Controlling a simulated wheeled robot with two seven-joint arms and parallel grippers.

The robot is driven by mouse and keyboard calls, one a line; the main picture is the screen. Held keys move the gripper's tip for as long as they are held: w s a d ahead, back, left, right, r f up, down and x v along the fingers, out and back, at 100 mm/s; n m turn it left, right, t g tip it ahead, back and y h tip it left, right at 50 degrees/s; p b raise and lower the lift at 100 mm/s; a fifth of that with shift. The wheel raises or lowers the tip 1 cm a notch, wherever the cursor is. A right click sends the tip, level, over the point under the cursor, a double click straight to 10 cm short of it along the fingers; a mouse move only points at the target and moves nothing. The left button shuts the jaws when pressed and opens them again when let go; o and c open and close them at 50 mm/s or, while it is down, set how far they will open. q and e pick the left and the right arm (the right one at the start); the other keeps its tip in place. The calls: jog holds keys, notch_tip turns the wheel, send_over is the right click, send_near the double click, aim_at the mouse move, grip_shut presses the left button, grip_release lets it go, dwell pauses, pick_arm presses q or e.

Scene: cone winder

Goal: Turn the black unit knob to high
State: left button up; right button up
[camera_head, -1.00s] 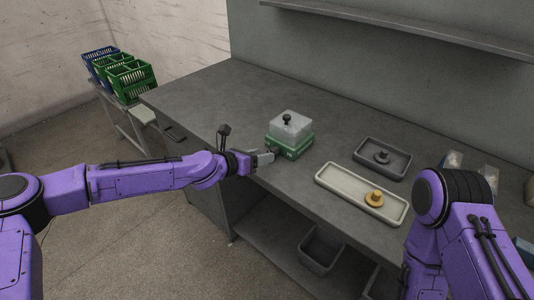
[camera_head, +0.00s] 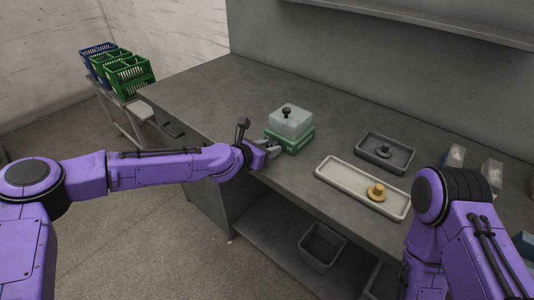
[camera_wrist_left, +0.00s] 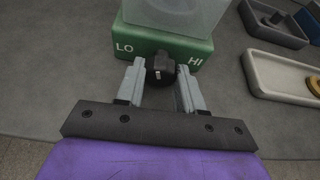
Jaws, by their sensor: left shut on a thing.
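The unit is a green box (camera_head: 291,139) with a clear cover (camera_head: 290,121) and a dark knob on top, near the front edge of the bench. In the left wrist view, white LO stands at left and HI at right on its green front (camera_wrist_left: 190,54). The black unit knob (camera_wrist_left: 160,66) sits between these labels, with a small pale mark on it. My left gripper (camera_head: 273,152) is at the front of the unit. In the left wrist view its grey fingers (camera_wrist_left: 159,76) are on both sides of the knob, shut on it. My right gripper is not in view.
A cream tray (camera_head: 335,183) with a wooden-coloured piece and a dark grey tray (camera_head: 364,147) with a dark piece lie right of the unit. Green and blue baskets (camera_head: 128,75) stand on a side table at far left. The bench left of the unit is clear.

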pick_arm(q)
jog(key=shift+f+m+t+y+b, duration=0.25)
jog(key=shift+m+t+y+b, duration=0.05)
jog(key=shift+m+b, duration=0.2)
jog(key=shift+r+m, duration=0.25)
jog(key=shift+m, duration=0.15)
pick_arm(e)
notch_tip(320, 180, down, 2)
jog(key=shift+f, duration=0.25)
pick_arm(q)
jog(key=o, duration=0.8)
jog(key=shift+c, duration=0.2)
jog(key=shift+s+a+r, duration=0.2)
jog(key=shift+s+a, duration=0.05)
jog(key=shift+s, duration=0.05)
jog(key=b+v, duration=0.1)
jog(key=v, duration=0.8)
jog(key=shift+s, duration=0.4)
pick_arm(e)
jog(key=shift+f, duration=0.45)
pick_arm(q)
jog(key=shift+r, duration=0.1)
